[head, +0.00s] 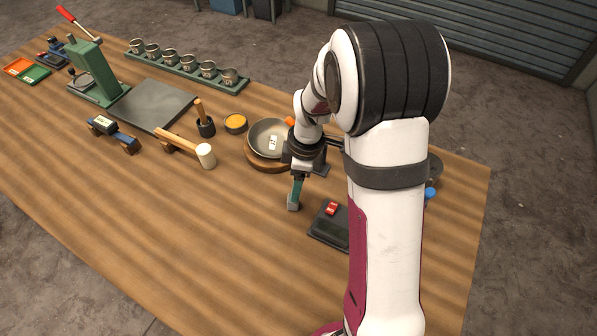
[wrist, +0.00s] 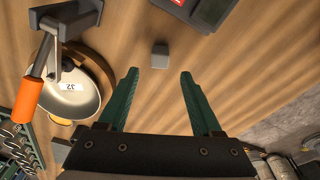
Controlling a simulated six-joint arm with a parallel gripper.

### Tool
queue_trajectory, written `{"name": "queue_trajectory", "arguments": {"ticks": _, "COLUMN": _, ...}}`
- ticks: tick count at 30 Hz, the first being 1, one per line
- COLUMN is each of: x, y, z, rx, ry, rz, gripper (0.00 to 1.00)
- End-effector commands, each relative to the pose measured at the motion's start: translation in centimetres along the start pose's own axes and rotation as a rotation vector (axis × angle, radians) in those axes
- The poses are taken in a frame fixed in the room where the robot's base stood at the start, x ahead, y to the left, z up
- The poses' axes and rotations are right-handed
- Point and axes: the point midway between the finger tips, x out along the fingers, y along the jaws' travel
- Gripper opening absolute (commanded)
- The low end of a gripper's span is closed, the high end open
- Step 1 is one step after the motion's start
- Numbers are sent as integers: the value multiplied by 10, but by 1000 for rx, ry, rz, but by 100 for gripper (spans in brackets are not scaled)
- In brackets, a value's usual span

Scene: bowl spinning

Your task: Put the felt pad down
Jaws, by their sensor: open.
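The felt pad (wrist: 160,57) looks like a small light-grey block and lies on the wooden table (wrist: 215,60), just beyond my fingertips in the wrist view. In the head view the grey pad (head: 292,207) sits right below the tip of my gripper. My gripper (wrist: 158,74) has two teal fingers spread apart, with nothing held between them. In the head view my gripper (head: 296,190) points down, right of the metal bowl (head: 268,135). Any small gap between fingertips and pad is hard to judge there.
The bowl, with a white tag, sits on a round wooden base (head: 262,166); an orange-handled tool (wrist: 28,98) is close beside it. A dark device with a red part (head: 331,208) is on the right. A mallet (head: 205,155) lies left. The front table area is clear.

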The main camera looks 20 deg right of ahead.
Motion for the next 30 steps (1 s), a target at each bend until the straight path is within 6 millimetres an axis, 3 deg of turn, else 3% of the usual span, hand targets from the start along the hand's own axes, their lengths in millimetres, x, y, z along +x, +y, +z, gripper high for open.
{"name": "queue_trajectory", "arguments": {"ticks": 3, "x": -28, "y": 1, "z": 0, "rx": -2, "ry": 0, "rz": 4, "gripper": 66}}
{"name": "queue_trajectory", "arguments": {"ticks": 7, "x": -44, "y": 0, "z": 0, "rx": 3, "ry": 0, "rz": 1, "gripper": 66}}
{"name": "queue_trajectory", "arguments": {"ticks": 9, "x": -58, "y": -11, "z": -2, "rx": 76, "ry": 2, "rz": 0, "gripper": 66}}
{"name": "queue_trajectory", "arguments": {"ticks": 11, "x": -79, "y": -35, "z": -4, "rx": 238, "ry": 4, "rz": -5, "gripper": 66}}
{"name": "queue_trajectory", "arguments": {"ticks": 15, "x": -126, "y": -131, "z": -1, "rx": 848, "ry": -4, "rz": -40, "gripper": 66}}
{"name": "queue_trajectory", "arguments": {"ticks": 18, "x": -139, "y": -194, "z": 9, "rx": 1263, "ry": -24, "rz": -59, "gripper": 66}}
{"name": "queue_trajectory", "arguments": {"ticks": 21, "x": -140, "y": -232, "z": 19, "rx": 1541, "ry": -43, "rz": -71, "gripper": 66}}
{"name": "queue_trajectory", "arguments": {"ticks": 24, "x": -138, "y": -247, "z": 23, "rx": 1656, "ry": -55, "rz": -75, "gripper": 66}}
{"name": "queue_trajectory", "arguments": {"ticks": 30, "x": -138, "y": -247, "z": 23, "rx": 1667, "ry": -57, "rz": -76, "gripper": 66}}
